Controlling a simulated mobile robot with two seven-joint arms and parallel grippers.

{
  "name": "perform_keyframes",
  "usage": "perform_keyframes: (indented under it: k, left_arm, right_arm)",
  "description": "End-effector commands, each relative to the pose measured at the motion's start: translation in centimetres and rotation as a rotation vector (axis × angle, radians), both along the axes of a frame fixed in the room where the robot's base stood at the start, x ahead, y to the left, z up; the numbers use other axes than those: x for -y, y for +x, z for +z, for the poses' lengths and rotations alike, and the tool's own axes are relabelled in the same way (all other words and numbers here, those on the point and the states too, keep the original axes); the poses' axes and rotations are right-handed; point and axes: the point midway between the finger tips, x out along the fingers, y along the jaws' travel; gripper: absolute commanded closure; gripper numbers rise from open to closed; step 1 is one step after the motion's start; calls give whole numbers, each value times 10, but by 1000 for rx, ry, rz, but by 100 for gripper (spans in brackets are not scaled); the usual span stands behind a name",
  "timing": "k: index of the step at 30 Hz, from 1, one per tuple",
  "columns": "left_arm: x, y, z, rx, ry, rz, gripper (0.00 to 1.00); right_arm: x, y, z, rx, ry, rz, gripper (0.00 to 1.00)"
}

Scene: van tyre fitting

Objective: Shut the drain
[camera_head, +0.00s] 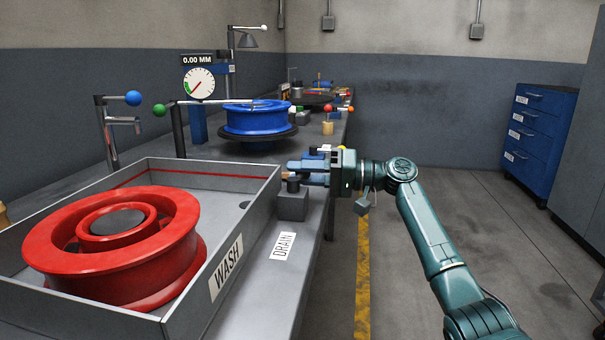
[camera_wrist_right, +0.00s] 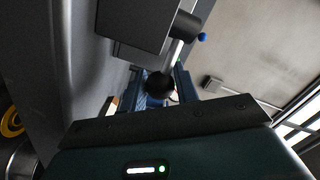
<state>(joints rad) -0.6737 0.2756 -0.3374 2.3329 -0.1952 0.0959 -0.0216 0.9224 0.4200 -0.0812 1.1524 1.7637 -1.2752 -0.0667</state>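The drain valve is a grey block (camera_head: 292,207) on the bench beside the wash tray, behind a white DRAIN label (camera_head: 282,246). A short dark cylinder sits on the block. In the right wrist view the block (camera_wrist_right: 130,25) is at the top, and a thin rod runs from its cylinder (camera_wrist_right: 186,25) to a black knob (camera_wrist_right: 160,86). My right gripper (camera_head: 305,172) reaches to the valve with its blue fingers apart. In the right wrist view the knob lies between the fingers, with a gap visible at its right side. My left gripper is not in view.
The grey wash tray (camera_head: 222,171) holds a red wheel rim (camera_head: 113,250); a dark drain hole (camera_head: 244,205) shows in its floor. A blue rim (camera_head: 256,118) and a dial gauge (camera_head: 199,84) stand farther back. The floor right of the bench is clear.

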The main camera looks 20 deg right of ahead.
Motion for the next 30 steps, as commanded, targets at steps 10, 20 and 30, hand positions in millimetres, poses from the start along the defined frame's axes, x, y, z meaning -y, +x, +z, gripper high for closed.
perform_keyframes:
  k: [10, 20, 30]
  left_arm:
    - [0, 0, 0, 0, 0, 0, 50]
    - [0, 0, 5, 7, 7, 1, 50]
    - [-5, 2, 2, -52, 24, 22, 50]
  right_arm:
    - [0, 0, 0, -1, 0, -1, 51]
    - [24, -10, 0, -2, 0, -4, 51]
    - [90, -43, 1, -2, 0, -3, 51]
